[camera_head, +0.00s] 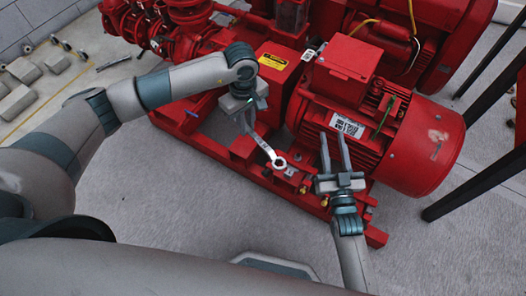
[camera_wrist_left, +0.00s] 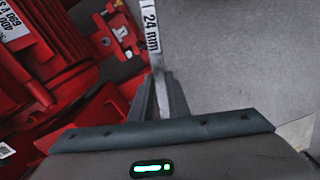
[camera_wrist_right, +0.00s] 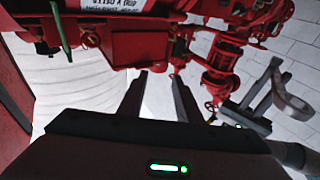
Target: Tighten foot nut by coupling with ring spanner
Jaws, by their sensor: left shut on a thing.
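The ring spanner (camera_head: 266,148) is silver and slants down to the right from my left gripper (camera_head: 246,124), which is shut on its handle. Its ring end shows over the red base frame in the head view. In the left wrist view the spanner (camera_wrist_left: 151,28) reads "24 mm" and stands between the fingers of the gripper (camera_wrist_left: 161,88). A small foot fixing (camera_head: 303,189) shows on the red frame, right of and below the ring; I cannot tell whether it is the foot nut. My right gripper (camera_head: 335,143) is open and empty in front of the red motor (camera_head: 405,145).
The red base frame (camera_head: 225,155) runs below the pump and motor. The motor's terminal box (camera_head: 345,72) stands above the right gripper. Dark posts (camera_head: 475,182) stand at the right. Grey blocks and tools lie on the floor at the left. The floor in front is clear.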

